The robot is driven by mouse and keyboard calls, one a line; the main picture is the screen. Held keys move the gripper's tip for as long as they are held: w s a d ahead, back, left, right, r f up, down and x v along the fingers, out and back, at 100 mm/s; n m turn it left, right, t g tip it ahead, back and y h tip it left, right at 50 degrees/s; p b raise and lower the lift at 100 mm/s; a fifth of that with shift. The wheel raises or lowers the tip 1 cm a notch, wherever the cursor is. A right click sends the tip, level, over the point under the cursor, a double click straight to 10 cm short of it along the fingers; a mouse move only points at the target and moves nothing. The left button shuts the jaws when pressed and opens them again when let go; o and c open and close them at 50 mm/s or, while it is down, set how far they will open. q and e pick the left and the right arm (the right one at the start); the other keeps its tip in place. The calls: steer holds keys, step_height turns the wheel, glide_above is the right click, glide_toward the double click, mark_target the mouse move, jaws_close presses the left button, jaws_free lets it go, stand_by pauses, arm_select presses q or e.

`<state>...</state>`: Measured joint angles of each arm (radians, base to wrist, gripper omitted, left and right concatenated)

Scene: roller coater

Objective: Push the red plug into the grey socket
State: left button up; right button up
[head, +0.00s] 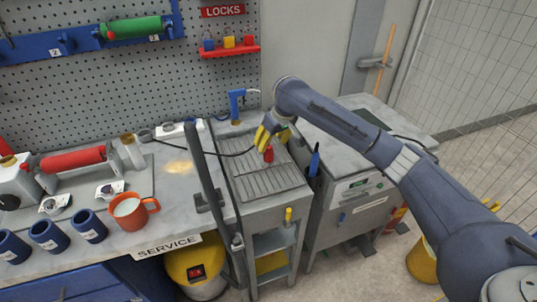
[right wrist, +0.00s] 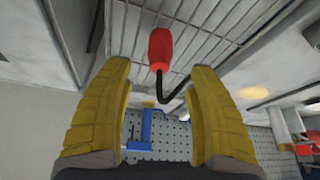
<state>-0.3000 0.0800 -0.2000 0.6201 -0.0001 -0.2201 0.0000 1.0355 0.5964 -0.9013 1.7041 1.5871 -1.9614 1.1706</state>
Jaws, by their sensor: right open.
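The red plug (head: 268,154) is over the slatted metal grate of the sink-like stand in the head view. A black cable runs from it toward the left. In the right wrist view, the red plug (right wrist: 160,46) shows just beyond the fingertips, with its black cable bending to the right. My right gripper (head: 272,137) has yellow fingers, is open, and is close to the plug without gripping it. The fingers also frame the plug in the right wrist view (right wrist: 160,75). I cannot make out the grey socket for certain. My left gripper is not in view.
A blue tap-like fixture (head: 237,104) stands behind the grate. A dark upright bar (head: 203,165) borders its left side. The grey machine (head: 362,190) stands to the right. An orange mug (head: 131,211) and several blue cups stand on the bench at left.

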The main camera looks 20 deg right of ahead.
mark_target(270, 147)
steer(key=shift+s+x, duration=0.15)
steer(key=shift+x, duration=0.8)
steer(key=shift+s+x, duration=0.1)
steer(key=shift+x, duration=1.75)
steer(key=shift+d, duration=0.15)
jaws_close()
